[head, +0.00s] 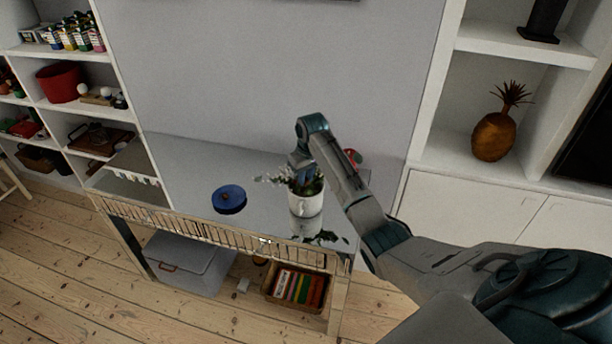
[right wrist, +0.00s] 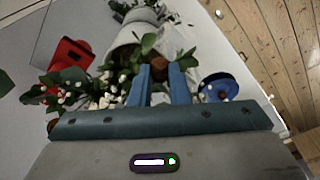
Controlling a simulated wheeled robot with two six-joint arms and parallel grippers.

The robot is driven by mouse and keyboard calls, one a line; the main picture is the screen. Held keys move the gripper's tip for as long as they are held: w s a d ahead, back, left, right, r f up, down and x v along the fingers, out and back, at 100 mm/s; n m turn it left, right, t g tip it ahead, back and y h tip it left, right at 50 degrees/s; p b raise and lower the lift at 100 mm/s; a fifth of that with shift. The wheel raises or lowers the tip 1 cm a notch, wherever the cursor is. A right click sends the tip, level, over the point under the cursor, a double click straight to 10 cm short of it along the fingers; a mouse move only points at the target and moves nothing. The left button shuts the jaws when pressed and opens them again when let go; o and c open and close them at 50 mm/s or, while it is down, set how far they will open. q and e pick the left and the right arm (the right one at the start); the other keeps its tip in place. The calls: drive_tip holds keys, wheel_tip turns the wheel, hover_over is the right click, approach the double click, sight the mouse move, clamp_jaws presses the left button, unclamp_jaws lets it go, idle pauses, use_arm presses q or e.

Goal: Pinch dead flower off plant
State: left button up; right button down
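A white pot (head: 306,201) with a leafy plant (head: 272,179) stands on the glossy tabletop. My right gripper (head: 303,170) reaches down over the plant from the right, and its fingertips are hard to make out there. In the right wrist view the two blue fingers (right wrist: 160,75) stand apart among green leaves and small white flowers (right wrist: 95,95). A brown, withered-looking flower (right wrist: 159,66) shows between the fingertips; I cannot tell whether they touch it. The pot (right wrist: 124,40) is just beyond. My left gripper is out of view.
A red object (head: 352,157) is behind my right arm. Shelves (head: 62,108) flank the table on the left, and a pineapple (head: 495,132) sits on the right-hand shelving. The tabletop beyond the dish is clear.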

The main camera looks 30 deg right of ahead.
idle(0.5)
drive_tip(key=shift+r, duration=3)
